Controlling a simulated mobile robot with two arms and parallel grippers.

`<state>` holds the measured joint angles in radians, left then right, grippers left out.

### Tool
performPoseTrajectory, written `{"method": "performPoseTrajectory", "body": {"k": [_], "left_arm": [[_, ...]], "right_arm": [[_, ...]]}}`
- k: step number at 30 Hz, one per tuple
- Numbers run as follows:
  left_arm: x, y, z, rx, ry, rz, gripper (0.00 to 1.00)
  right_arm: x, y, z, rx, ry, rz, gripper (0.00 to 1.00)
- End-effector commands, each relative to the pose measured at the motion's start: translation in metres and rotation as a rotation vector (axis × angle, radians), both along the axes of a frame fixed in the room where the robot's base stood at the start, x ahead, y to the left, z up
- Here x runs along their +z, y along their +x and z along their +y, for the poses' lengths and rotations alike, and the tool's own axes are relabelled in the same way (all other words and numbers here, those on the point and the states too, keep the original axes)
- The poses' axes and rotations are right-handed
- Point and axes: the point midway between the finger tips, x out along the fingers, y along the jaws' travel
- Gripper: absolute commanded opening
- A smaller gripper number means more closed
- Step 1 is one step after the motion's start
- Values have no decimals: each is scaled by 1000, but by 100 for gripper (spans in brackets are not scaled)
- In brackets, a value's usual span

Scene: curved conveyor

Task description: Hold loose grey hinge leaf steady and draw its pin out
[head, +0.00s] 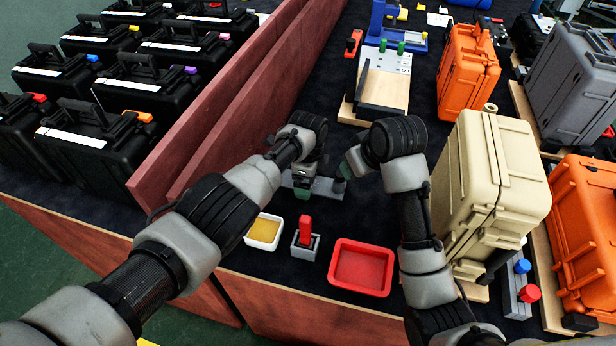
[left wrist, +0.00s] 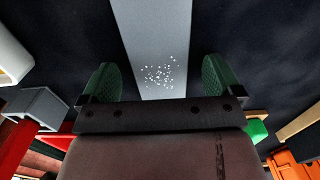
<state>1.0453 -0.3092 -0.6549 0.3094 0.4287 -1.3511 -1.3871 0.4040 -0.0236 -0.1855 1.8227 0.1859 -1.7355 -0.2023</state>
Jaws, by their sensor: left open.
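The grey hinge leaf (head: 328,187) lies flat on the dark table top, partly covered by my left gripper in the head view. In the left wrist view the flat grey leaf (left wrist: 150,30) runs between the fingers, with white specks on its surface. My left gripper (head: 301,188) points down over the leaf's left part. Its green-padded fingers are apart, one on each side of the leaf (left wrist: 158,78), and a gap shows on both sides. My right gripper (head: 353,162) is near the leaf's right end; its finger gap is unclear. I cannot make out the pin.
In front stand a white tray with yellow inside (head: 277,232), a grey block with a red upright piece (head: 305,240) and a red tray (head: 387,271). A beige case (head: 480,190) stands to the right, a wooden fixture (head: 388,90) behind. A reddish wall (head: 215,115) borders the left.

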Motion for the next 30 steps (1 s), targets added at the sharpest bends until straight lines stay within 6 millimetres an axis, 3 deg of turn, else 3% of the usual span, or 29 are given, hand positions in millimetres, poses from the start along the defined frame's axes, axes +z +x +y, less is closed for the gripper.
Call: {"method": "performPoseTrajectory", "body": {"k": [10,21,22,28,30], "left_arm": [[-2,0,0,0,0,-1,92],[-2,0,0,0,0,-1,36],[-2,0,0,0,0,-1,59],[-2,0,0,1,0,0,28],[-2,0,0,1,0,0,25]], "right_arm": [[0,0,0,0,0,0,43],[0,0,0,0,0,0,43],[0,0,0,0,0,0,43],[0,0,0,0,0,0,43],[0,0,0,0,0,0,43]]}}
